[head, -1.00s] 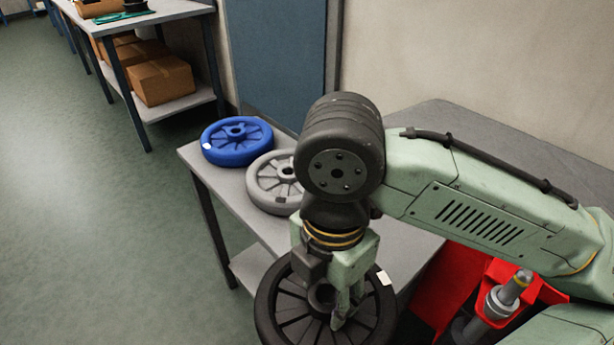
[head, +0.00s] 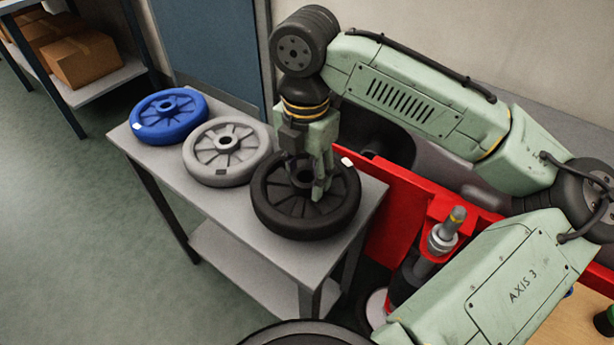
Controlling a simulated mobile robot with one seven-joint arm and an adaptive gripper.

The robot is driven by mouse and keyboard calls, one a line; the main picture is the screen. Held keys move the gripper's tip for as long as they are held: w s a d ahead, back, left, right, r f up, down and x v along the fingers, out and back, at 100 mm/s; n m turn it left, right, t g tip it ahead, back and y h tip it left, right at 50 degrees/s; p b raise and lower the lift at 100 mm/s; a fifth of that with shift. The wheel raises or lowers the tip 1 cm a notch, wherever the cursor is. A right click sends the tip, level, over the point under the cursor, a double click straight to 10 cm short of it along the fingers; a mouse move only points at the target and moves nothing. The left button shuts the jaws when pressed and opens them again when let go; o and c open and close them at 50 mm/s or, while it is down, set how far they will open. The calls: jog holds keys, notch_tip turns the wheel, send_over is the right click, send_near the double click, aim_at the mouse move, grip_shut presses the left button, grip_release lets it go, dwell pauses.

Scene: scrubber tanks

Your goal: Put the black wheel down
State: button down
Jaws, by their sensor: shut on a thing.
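The black wheel (head: 282,222) is at the right end of the grey table (head: 245,240), lying flat. It looks level with the tabletop, but I cannot tell for sure whether it rests on it. My gripper (head: 318,185) points down over the wheel and is shut on it near the hub. The fingers hide part of the hub and spokes. A small white tag shows at the wheel's upper right rim.
A grey wheel (head: 227,153) and a blue wheel (head: 168,117) lie on the table, left of the black wheel. A red machine part (head: 400,205) stands close on the right. Shelves with cardboard boxes (head: 84,62) are at the upper left.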

aim_at(308, 182)
jog(key=shift+w+d, duration=0.15)
jog(key=shift+w, duration=0.55)
jog(key=shift+f, duration=1.8)
jog(key=shift+f, duration=0.1)
jog(key=c, duration=0.9)
grip_release()
jog(key=shift+o, duration=0.2)
notch_tip(308, 182, up, 12)
jog(key=shift+r, duration=0.1)
